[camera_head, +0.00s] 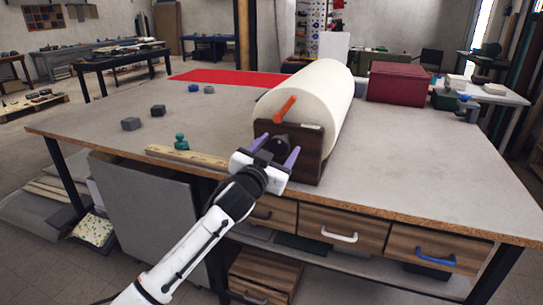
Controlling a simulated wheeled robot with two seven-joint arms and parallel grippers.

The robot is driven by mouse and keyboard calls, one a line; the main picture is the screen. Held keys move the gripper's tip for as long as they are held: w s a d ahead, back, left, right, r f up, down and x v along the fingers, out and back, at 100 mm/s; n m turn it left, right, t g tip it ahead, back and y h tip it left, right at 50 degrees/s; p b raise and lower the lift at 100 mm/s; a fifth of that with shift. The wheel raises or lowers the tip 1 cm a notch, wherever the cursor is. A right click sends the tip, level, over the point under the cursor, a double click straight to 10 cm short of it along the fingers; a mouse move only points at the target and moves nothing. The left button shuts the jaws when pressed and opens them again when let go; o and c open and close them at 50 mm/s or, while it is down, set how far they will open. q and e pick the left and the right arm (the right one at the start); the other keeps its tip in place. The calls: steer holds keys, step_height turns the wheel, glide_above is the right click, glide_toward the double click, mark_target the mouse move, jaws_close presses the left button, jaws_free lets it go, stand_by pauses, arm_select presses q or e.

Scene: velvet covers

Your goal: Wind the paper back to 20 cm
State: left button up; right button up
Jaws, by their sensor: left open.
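A large white paper roll (318,98) lies in a dark wooden stand (306,152) on the grey workbench, its near end towards me. An orange handle (285,109) shows at the near end of the roll, tilted up to the right. My left gripper (273,146) is in front of the stand, below the orange handle, with its two purple fingers apart and nothing seen between them. Whether it touches the stand I cannot tell. A light wooden strip (187,157), perhaps a ruler, lies along the front edge left of the gripper. My right gripper is not in view.
A green figure-like object (181,142) stands by the strip. Dark blocks (131,124) lie on the left of the workbench (420,170), and a red sheet (228,78) at its back. A dark red box (397,83) stands behind right. The right front top is clear above drawers (343,230).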

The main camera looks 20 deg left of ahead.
arm_select(q)
steer(key=s, duration=0.9)
steer(key=shift+s+a, duration=0.2)
steer(key=shift+s, duration=0.1)
steer(key=shift+f, duration=0.1)
steer(key=s+d+f+g+h, duration=0.1)
steer(key=s+f+g, duration=0.15)
steer(key=f, duration=0.55)
steer(key=s+d+f+g, duration=0.1)
steer(key=s+f, duration=0.3)
steer(key=f, duration=0.3)
steer(key=s+d+f+g, duration=0.1)
steer(key=s+f+g, duration=0.2)
steer(key=s+f, duration=0.9)
steer(key=s+d+f+n+g, duration=0.1)
steer(key=s+d+f+g, duration=0.1)
steer(key=s+f, duration=1.1)
steer(key=s+g, duration=0.1)
steer(key=s, duration=0.2)
steer(key=shift+f+h, duration=0.25)
steer(key=shift+h, duration=0.15)
